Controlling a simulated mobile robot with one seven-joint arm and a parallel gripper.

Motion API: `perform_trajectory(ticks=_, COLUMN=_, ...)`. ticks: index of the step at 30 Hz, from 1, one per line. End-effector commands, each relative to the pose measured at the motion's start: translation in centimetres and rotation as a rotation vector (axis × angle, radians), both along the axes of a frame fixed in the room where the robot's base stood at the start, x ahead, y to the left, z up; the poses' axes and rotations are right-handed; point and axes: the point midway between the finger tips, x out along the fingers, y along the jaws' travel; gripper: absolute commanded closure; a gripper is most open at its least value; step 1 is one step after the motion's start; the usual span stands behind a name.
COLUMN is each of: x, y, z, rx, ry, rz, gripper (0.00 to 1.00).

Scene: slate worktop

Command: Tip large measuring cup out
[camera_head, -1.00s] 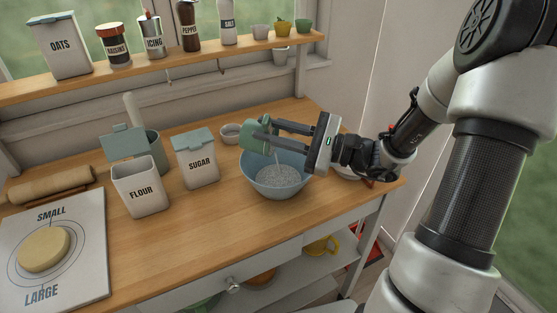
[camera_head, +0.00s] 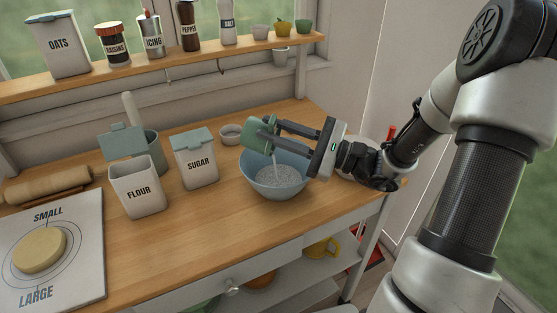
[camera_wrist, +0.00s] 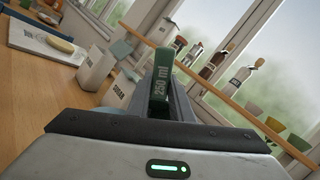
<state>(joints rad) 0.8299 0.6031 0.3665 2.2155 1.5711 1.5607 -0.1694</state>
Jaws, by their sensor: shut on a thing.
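The large measuring cup (camera_head: 258,132) is green and is held tilted over the blue bowl (camera_head: 262,183). A thin pale stream falls from it into the bowl. A heap of pale grains (camera_head: 278,176) lies in the bowl. My gripper (camera_head: 275,130) is shut on the cup, above the bowl's back rim. In the wrist view the cup's green handle (camera_wrist: 161,82), marked 250 ml, sits between my fingers. The inside of the cup is hidden in both views.
The open flour container (camera_head: 138,188) and the closed sugar container (camera_head: 195,160) stand left of the bowl. A small grey bowl (camera_head: 231,134) is behind it. A shelf (camera_head: 100,83) with jars runs along the window.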

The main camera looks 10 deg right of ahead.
Motion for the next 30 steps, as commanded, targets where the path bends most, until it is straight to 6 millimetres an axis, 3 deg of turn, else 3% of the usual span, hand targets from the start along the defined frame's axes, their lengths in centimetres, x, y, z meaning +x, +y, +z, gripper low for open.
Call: perform_trajectory(ticks=30, x=-0.46, y=-0.89, z=-0.29, rx=0.097, ry=-0.056, rz=0.0, gripper=1.0)
